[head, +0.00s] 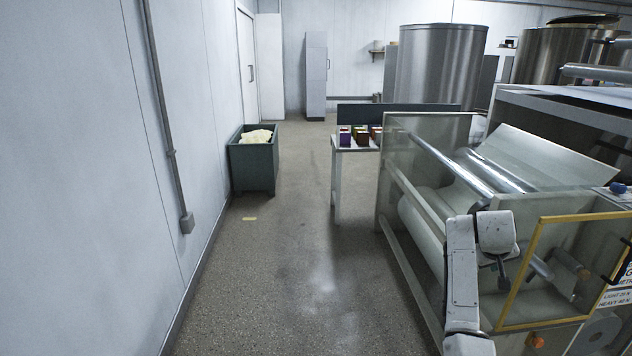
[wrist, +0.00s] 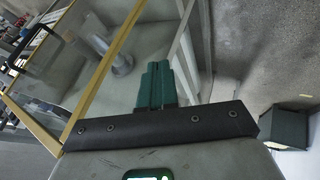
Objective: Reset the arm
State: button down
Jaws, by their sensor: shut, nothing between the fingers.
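My arm (head: 462,275) rises at the lower right of the head view, folded in front of the coating machine. My gripper (head: 503,284) hangs from its end, small and dark, pointing down near the machine's yellow-framed guard. In the wrist view my gripper (wrist: 156,68) shows two green fingers side by side, shut with nothing between them. The yellow frame (wrist: 103,75) and clear panel lie beyond the fingers there. I cannot tell the exact gap between gripper and guard.
The coating machine (head: 400,200) with its white roll (head: 424,226) fills the right side. A table (head: 337,172) with small coloured boxes stands ahead. A green bin (head: 252,168) stands by the left wall, and it also shows in the wrist view (wrist: 287,128). The aisle floor (head: 290,260) is clear.

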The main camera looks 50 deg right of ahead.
jog(key=w+a+f+n+t+y, duration=0.15)
jog(key=w+a+f, duration=0.3)
jog(key=a, duration=0.55)
jog(key=w+a+f+n+y, duration=0.15)
jog(key=w+a+f, duration=0.3)
jog(key=a, duration=0.45)
jog(key=w+a+f+n+t, duration=0.1)
jog(key=w+a+f+n, duration=0.25)
jog(key=w+a, duration=0.45)
jog(key=s+a+n+y, duration=0.1)
jog(key=s+a, duration=0.2)
jog(key=a, duration=0.5)
jog(key=s+a+f+n+y, duration=0.1)
jog(key=s+a, duration=0.3)
jog(key=a, duration=0.5)
jog(key=s+a+f+n+y, duration=0.1)
jog(key=s+a+n+y, duration=0.1)
jog(key=a, duration=0.7)
jog(key=shift+s+f, duration=0.15)
jog(key=shift+s, duration=0.65)
jog(key=shift+a, duration=0.1)
